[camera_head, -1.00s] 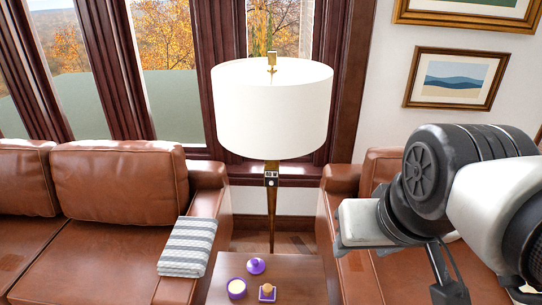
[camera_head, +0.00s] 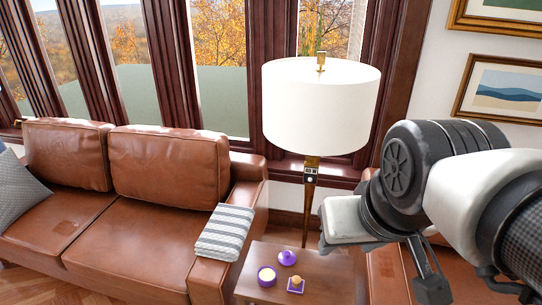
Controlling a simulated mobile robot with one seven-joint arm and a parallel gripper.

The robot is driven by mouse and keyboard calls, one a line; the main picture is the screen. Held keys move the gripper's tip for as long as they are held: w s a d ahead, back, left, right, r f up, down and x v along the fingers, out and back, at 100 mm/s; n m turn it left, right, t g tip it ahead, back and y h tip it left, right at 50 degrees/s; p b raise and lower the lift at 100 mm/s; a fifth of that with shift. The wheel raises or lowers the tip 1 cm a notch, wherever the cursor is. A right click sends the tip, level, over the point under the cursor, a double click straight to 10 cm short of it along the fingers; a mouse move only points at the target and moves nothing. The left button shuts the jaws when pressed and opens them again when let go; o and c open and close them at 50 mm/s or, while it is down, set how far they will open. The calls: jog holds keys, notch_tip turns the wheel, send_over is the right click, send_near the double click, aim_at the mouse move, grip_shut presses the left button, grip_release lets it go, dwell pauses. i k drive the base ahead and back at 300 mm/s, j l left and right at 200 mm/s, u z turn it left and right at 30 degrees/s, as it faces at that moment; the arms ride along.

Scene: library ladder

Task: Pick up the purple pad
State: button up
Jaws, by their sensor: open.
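The purple pad (camera_head: 296,286) is a small square on the wooden side table (camera_head: 255,256). A small orange-brown object (camera_head: 296,280) sits on it and covers its middle. A purple bowl with pale contents (camera_head: 266,276) stands to its left, and a purple lid-like piece with a knob (camera_head: 287,258) lies behind it. My gripper (camera_head: 470,291) is partly in view at the lower right, below my black and white wrist. Its dark finger parts are spread and open, with nothing seen between them. It is apart from the pad, to its right in the picture; the lower ends are cut off.
A tall lamp with a white shade (camera_head: 322,108) stands behind the table. A brown leather sofa (camera_head: 150,232) is on the left, with a striped cloth (camera_head: 224,232) over its arm. Another brown leather seat (camera_head: 388,272) is on the right, partly behind my arm.

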aim_at(296, 285)
jog(key=i+j+z, duration=0.5)
jog(key=i+j, duration=0.15)
jog(key=j, duration=0.15)
